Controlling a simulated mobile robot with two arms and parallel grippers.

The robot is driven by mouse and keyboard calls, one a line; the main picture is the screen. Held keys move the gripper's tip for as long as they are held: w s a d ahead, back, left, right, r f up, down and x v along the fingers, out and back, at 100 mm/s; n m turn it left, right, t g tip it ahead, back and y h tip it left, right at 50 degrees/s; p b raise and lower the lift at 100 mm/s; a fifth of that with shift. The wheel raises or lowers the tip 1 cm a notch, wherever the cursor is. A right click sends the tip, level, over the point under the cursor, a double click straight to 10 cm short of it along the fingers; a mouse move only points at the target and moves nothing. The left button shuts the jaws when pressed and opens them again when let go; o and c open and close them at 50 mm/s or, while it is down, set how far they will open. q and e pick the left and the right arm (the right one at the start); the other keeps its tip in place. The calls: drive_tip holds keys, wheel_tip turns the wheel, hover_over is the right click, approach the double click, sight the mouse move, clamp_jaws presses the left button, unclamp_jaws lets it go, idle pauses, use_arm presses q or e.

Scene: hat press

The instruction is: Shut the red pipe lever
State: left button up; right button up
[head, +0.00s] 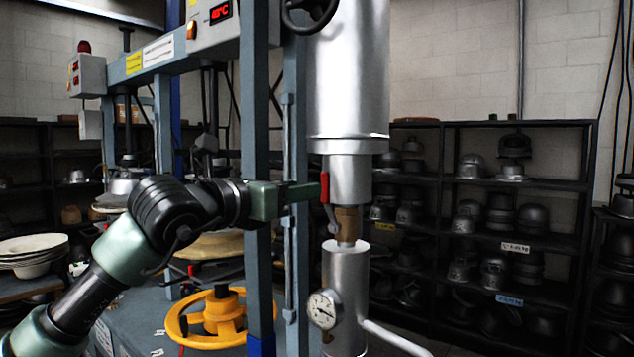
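The red pipe lever (325,187) is on the vertical metal pipe, beside a brass valve (347,224). The lever stands upright along the pipe's left side, with its red end at the top. My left gripper (312,193) reaches in from the left, in front of the blue-grey press frame. Its fingertips are at the lever's left side, touching it or very close. The fingers show from the side, so I cannot tell their gap or whether they hold the lever. My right gripper is not in view.
A large silver cylinder (348,75) sits above the valve. A pressure gauge (323,309) and a side pipe (395,338) are below. A yellow handwheel (207,318) is under my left arm. Dark shelves (545,124) with hat blocks stand behind.

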sight(324, 185)
use_arm(q)
drive_tip(key=p+x, duration=0.2)
drive_tip(key=x, duration=0.2)
drive_tip(key=shift+w+d+r, duration=0.15)
drive_tip(key=shift+d, duration=0.05)
drive_tip(key=shift+w+d, duration=0.35)
drive_tip(key=shift+w, duration=0.2)
drive_tip(key=shift+f, duration=0.2)
drive_tip(key=c, duration=0.8)
clamp_jaws()
